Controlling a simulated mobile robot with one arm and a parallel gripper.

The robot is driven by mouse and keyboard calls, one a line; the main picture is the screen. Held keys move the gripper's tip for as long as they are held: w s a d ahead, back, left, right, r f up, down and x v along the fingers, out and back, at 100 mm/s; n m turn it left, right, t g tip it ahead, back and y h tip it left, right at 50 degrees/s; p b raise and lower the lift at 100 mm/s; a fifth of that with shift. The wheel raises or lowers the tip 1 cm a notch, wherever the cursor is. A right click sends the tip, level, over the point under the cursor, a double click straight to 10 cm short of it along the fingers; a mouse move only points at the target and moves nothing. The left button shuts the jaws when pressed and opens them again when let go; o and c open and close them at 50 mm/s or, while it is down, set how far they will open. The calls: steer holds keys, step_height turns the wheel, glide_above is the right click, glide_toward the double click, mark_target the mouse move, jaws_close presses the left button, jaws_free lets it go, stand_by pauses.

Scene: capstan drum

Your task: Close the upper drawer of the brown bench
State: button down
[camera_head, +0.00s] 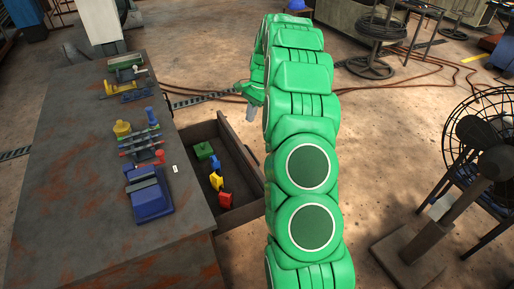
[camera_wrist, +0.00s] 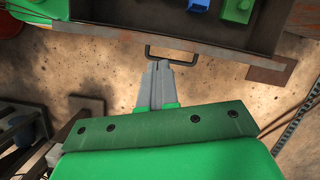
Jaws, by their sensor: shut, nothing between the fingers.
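The brown bench (camera_head: 75,185) stands at the left in the head view, with a worn, rust-stained top. Its upper drawer (camera_head: 238,212) is pulled out to the right and holds a green block, a blue piece, a yellow piece and a red piece. My gripper (camera_head: 250,114) is beyond the drawer's far front corner, partly hidden by my green arm. In the wrist view my gripper (camera_wrist: 161,68) is shut and empty, its tips at the dark drawer handle (camera_wrist: 172,63). I cannot tell whether they touch it. The drawer (camera_wrist: 270,42) also shows there with its contents.
On the bench top are a blue vise-like block (camera_head: 150,197), a yellow piece (camera_head: 122,129) and several tools. A black fan (camera_head: 480,140) on a stand is at the right.

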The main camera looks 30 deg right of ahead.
steer(key=w+d+f+m, duration=0.4)
steer(key=d+f, duration=0.7)
steer(key=f, duration=0.1)
steer(key=a+f, duration=0.6)
steer(key=f, duration=0.4)
steer(key=shift+a+f+t, duration=0.15)
steer(key=shift+a+t, duration=0.1)
steer(key=shift+t, duration=0.05)
steer(key=shift+a, duration=0.1)
steer(key=a, duration=2.5)
steer(key=shift+s, duration=0.1)
